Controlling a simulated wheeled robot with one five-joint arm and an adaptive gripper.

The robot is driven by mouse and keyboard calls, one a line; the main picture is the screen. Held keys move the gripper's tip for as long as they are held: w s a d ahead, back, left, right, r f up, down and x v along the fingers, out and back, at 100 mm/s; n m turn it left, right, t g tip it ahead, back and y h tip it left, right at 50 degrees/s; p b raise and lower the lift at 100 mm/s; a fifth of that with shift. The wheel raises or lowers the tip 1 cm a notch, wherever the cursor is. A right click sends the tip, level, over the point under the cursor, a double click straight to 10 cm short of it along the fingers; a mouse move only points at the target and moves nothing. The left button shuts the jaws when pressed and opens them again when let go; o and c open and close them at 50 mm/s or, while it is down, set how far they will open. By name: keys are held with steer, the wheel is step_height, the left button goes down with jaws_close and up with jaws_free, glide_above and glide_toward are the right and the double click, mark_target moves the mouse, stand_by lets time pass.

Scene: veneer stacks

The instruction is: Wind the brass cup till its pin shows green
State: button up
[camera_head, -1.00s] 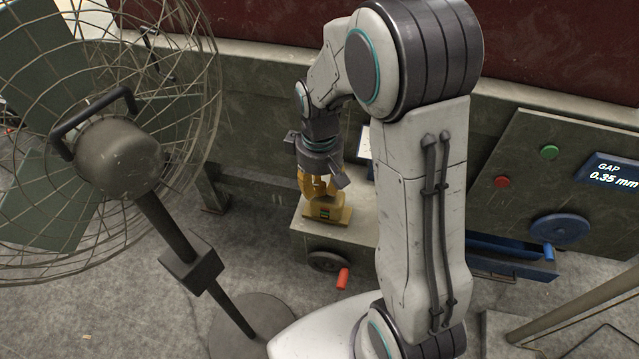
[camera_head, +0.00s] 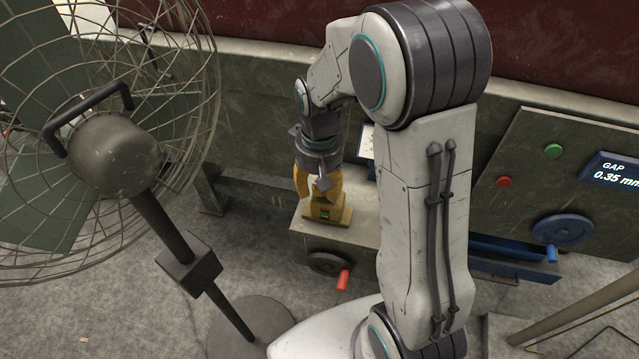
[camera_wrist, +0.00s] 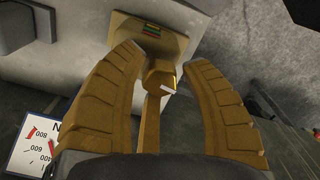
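The brass cup (camera_wrist: 160,74) shows between my fingers in the wrist view, with a brass bar running down from it. It belongs to a brass fitting (camera_head: 341,215) on top of a pale block. The fitting has a small window (camera_wrist: 151,30) with green and red bands; I cannot clearly make out a pin or its reading. My gripper (camera_head: 319,191) is just above the fitting, pointing down. In the wrist view its two brass-coloured fingers (camera_wrist: 163,56) are spread on either side of the cup, with gaps showing.
The pale block (camera_head: 357,236) has a dark handwheel (camera_head: 328,263) with a red handle on its front. A caged fan (camera_head: 115,155) stands close on the left. A panel (camera_head: 520,180) reading GAP 0.35 mm, with a blue wheel (camera_head: 562,230), is on the right. A dial (camera_wrist: 38,145) shows lower left.

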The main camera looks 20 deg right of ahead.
steer(key=shift+o, duration=1.3)
steer(key=shift+r, duration=0.1)
step_height(320, 180, up, 12)
